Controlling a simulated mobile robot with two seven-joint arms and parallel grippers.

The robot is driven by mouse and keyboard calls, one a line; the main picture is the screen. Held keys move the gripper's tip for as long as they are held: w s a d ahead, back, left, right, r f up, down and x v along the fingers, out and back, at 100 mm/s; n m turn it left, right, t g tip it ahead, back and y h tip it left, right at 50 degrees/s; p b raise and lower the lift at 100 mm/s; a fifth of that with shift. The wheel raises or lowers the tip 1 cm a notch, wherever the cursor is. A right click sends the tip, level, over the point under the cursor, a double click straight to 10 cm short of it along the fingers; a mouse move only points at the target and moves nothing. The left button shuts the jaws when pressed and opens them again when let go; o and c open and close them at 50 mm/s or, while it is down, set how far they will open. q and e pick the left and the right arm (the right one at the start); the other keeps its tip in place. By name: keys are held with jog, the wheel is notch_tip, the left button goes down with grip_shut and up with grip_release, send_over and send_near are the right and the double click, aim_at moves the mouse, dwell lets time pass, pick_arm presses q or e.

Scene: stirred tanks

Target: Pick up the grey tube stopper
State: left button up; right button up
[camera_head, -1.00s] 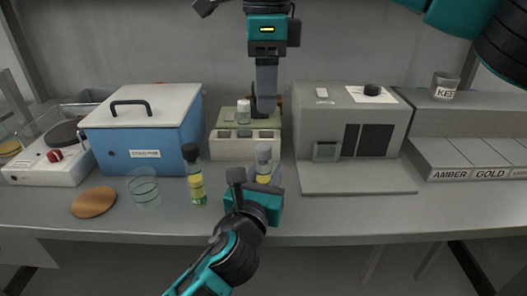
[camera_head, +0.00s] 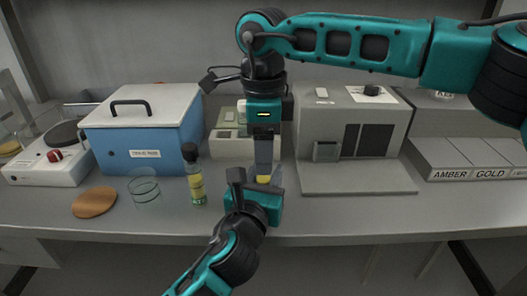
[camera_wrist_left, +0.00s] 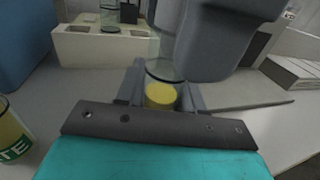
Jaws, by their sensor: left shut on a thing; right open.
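A clear tube with yellow liquid (camera_head: 264,179) stands upright between the fingers of my left gripper (camera_head: 257,181), which is shut on it. In the left wrist view the tube (camera_wrist_left: 162,95) also shows between the left fingers (camera_wrist_left: 161,97). My right gripper (camera_head: 264,160) is open and points straight down over the tube's top. Its fingers cover the grey stopper in both views, so I cannot tell how they sit around it. In the left wrist view a grey right finger (camera_wrist_left: 208,40) is close beside the upper tube.
A black-capped tube (camera_head: 195,178) with yellow liquid stands left of my left gripper. A blue box (camera_head: 145,130), a clear glass dish (camera_head: 144,187) and a brown disc (camera_head: 94,202) are further left. A grey instrument (camera_head: 355,125) stands to the right. The front bench strip is clear.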

grip_shut()
dwell(0.5)
